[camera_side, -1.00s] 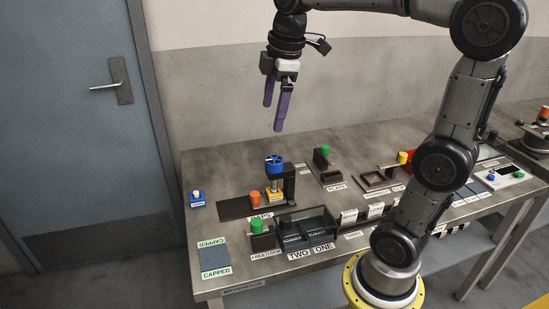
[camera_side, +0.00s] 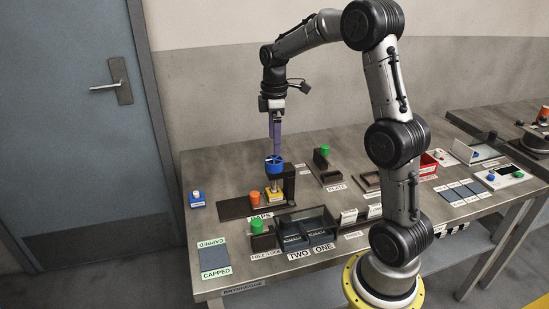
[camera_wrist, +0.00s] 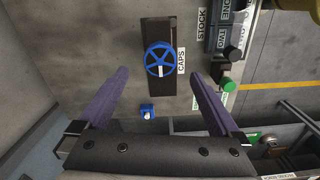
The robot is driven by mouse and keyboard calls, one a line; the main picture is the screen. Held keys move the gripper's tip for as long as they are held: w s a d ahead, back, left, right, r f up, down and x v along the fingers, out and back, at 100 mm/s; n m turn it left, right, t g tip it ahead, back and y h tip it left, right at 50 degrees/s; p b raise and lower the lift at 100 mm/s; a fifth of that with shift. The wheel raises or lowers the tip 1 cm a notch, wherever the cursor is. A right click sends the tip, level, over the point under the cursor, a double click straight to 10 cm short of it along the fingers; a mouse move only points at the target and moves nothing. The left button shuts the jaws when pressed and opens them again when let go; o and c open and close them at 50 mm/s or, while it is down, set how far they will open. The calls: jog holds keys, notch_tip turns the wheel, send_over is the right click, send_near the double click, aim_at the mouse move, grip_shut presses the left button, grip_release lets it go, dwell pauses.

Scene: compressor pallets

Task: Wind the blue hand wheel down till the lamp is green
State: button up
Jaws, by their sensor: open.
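The blue hand wheel (camera_side: 274,161) sits on top of a small dark press, above a yellow block (camera_side: 274,195). In the wrist view the hand wheel (camera_wrist: 160,60) shows from above as a spoked blue ring. My gripper (camera_side: 276,148) points straight down just over the wheel, with its purple fingers. In the wrist view my gripper (camera_wrist: 160,76) is open and empty, with the wheel seen between and beyond the fingertips. I cannot tell if the fingers touch it. I cannot make out which part is the lamp or its colour.
An orange cap (camera_side: 254,198) stands left of the press on a dark board. A green knob (camera_side: 257,226) is in front, beside dark trays (camera_side: 306,232). A blue box (camera_side: 197,199) sits at the left. Another green knob (camera_side: 324,150) stands behind right.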

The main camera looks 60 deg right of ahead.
aim_at(274, 159)
notch_tip(274, 159, down, 7)
jog(key=shift+r, duration=0.1)
dwell(0.3)
jog(key=c, duration=1.4)
jog(key=shift+m, duration=0.4)
jog(key=m, duration=0.4)
jog(key=shift+m, duration=0.4)
jog(key=m, duration=0.6)
